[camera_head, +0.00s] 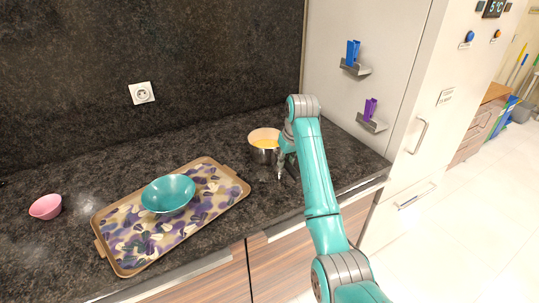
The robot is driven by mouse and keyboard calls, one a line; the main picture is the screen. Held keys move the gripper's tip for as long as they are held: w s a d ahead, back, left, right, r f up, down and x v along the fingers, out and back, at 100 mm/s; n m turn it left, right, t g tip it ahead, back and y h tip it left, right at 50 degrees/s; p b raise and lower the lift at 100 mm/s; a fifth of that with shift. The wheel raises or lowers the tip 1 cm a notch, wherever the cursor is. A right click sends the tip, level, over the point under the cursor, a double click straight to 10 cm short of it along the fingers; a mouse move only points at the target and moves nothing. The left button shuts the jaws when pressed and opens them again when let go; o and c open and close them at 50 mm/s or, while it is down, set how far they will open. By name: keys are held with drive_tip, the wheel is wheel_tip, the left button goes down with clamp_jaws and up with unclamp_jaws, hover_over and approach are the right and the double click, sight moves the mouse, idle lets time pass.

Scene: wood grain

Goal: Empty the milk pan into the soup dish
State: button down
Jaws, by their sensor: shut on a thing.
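The milk pan (264,150) is a small metal pan with a pale inside and yellow-orange contents. It is upright at the back right of the dark counter. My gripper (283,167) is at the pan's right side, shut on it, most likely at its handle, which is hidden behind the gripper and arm. I cannot tell whether the pan touches the counter. The soup dish (168,195) is a teal bowl, upright, with no contents visible. It stands on a patterned tray (127,262) to the left of the pan.
A small pink bowl (46,207) stands at the far left. A tall white cabinet (375,85) bounds the counter on the right, with blue (352,52) and purple (370,109) clips on small shelves. A wall socket (142,93) is behind. Bare counter lies between tray and pan.

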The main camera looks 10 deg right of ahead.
drive_tip(key=shift+r, duration=0.3)
drive_tip(key=shift+r, duration=0.9)
idle(0.3)
drive_tip(key=shift+r, duration=1.45)
idle(0.4)
